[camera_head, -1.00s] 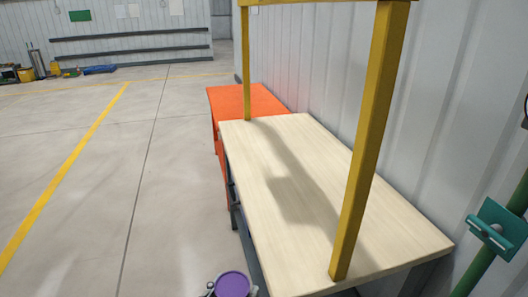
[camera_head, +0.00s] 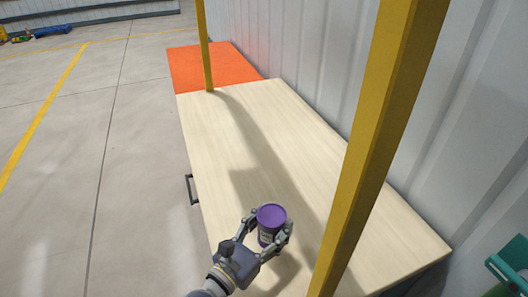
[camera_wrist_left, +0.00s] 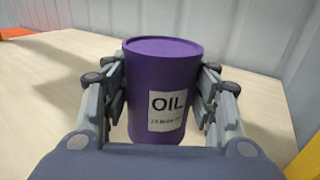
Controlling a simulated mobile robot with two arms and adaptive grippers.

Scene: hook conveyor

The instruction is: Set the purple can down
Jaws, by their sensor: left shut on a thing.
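The purple can (camera_head: 271,217) is upright between the fingers of my left gripper (camera_head: 268,230), over the near part of the wooden table (camera_head: 250,130). In the left wrist view the can (camera_wrist_left: 163,75) shows a white label reading OIL. Both fingers of the left gripper (camera_wrist_left: 163,100) press on its sides. The can's base is partly hidden by my gripper, so I cannot tell whether it touches the tabletop. My right gripper is not in view.
A yellow post (camera_head: 375,150) rises at the table's right near side, and another yellow post (camera_head: 204,45) stands at the far end. A corrugated wall (camera_head: 450,130) runs along the right. The tabletop is otherwise clear.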

